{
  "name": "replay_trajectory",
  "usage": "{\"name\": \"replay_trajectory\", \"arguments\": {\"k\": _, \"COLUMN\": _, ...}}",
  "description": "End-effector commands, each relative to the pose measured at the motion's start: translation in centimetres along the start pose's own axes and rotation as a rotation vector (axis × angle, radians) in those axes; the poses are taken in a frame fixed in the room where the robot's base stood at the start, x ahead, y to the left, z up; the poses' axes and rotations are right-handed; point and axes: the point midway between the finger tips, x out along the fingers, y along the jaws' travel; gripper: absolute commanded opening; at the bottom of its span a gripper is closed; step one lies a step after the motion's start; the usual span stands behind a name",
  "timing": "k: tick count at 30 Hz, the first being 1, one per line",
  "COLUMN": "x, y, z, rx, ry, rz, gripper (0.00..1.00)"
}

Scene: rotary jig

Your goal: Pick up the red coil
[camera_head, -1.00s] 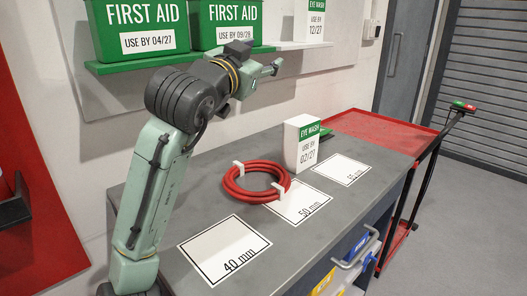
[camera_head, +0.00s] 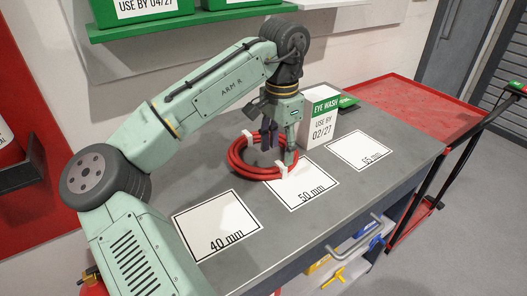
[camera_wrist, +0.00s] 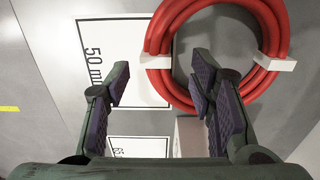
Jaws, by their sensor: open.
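The red coil (camera_head: 236,167) lies flat on the grey bench, partly over the 50 mm card (camera_head: 302,188), with white ties around its strands. My gripper (camera_head: 279,148) points down over the coil's right side and hides part of it. In the wrist view my gripper (camera_wrist: 160,82) is open and empty. The near-left strands of the coil (camera_wrist: 157,55) show between the two fingers; the right finger overlaps the ring's inside. I cannot tell how far the fingertips are above the bench.
An eye wash box (camera_head: 321,118) stands close behind my gripper. The 40 mm card (camera_head: 215,222) and 65 mm card (camera_head: 358,149) lie flat and bare. A red tray cart (camera_head: 425,108) stands at the right. A green shelf (camera_head: 180,22) is above the bench.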

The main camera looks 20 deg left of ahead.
Motion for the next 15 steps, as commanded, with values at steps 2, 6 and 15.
{"name": "replay_trajectory", "arguments": {"k": 2, "x": 0.4, "y": 0.0, "z": 0.0, "rx": 0.0, "ry": -0.001, "rz": 0.0, "gripper": 0.5}}
{"name": "replay_trajectory", "arguments": {"k": 6, "x": 2.0, "y": 0.1, "z": -0.1, "rx": 0.0, "ry": -0.002, "rz": -0.001, "gripper": 0.5}}
{"name": "replay_trajectory", "arguments": {"k": 15, "x": 5.4, "y": 0.3, "z": -0.3, "rx": -0.001, "ry": 0.002, "rz": -0.002, "gripper": 0.5}}
